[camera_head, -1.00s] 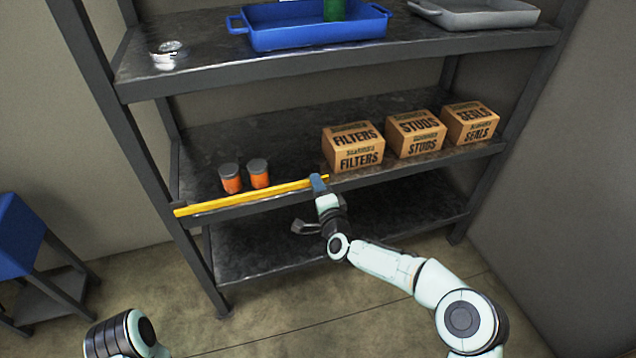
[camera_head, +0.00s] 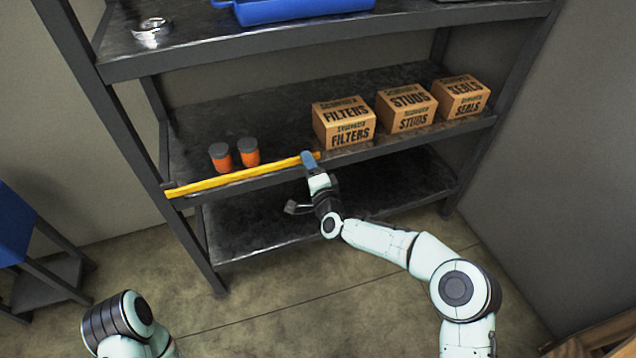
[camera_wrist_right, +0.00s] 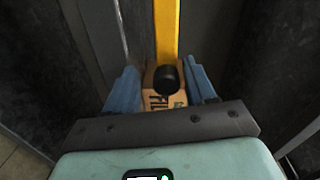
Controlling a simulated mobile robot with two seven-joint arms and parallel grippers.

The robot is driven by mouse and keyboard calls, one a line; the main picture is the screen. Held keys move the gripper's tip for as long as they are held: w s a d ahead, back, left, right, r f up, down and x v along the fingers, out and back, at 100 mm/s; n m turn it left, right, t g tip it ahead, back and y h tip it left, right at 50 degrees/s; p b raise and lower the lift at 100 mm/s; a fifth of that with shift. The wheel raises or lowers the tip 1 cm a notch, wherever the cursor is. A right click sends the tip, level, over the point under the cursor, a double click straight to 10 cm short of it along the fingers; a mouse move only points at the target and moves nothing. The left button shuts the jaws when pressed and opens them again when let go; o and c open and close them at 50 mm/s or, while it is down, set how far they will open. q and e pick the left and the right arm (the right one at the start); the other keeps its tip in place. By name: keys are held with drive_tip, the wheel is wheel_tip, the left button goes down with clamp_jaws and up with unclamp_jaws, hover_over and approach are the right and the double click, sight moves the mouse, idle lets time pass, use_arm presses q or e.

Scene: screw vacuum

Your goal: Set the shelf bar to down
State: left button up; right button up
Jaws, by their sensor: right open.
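The yellow shelf bar (camera_head: 235,178) lies almost level along the front edge of the middle shelf, from the left post to near the filters box. My right gripper (camera_head: 309,160) is at the bar's right end. In the right wrist view the bar (camera_wrist_right: 166,28) comes in from the top and ends in a dark round knob (camera_wrist_right: 167,79). The open blue fingers of my right gripper (camera_wrist_right: 163,92) stand on both sides of this knob, with gaps visible. Of my left arm only a link shows at the bottom left; its gripper is out of view.
Two orange jars with dark lids (camera_head: 234,157) stand behind the bar. Boxes of filters (camera_head: 344,125), studs (camera_head: 406,108) and seals (camera_head: 461,97) stand to its right. A blue tray (camera_head: 300,10) is on the upper shelf (camera_head: 200,55). The lower shelf (camera_head: 260,225) looks empty.

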use_arm(q)
drive_tip(key=w+r+t+p, duration=0.2)
drive_tip(key=w+r+p, duration=0.1)
drive_tip(key=w, duration=0.3)
drive_tip(key=shift+w+d+r, duration=0.2)
drive_tip(key=shift+d+r, duration=0.15)
use_arm(e)
drive_tip(key=v, duration=1.2)
drive_tip(key=shift+s, duration=0.4)
drive_tip(key=shift+f, duration=0.15)
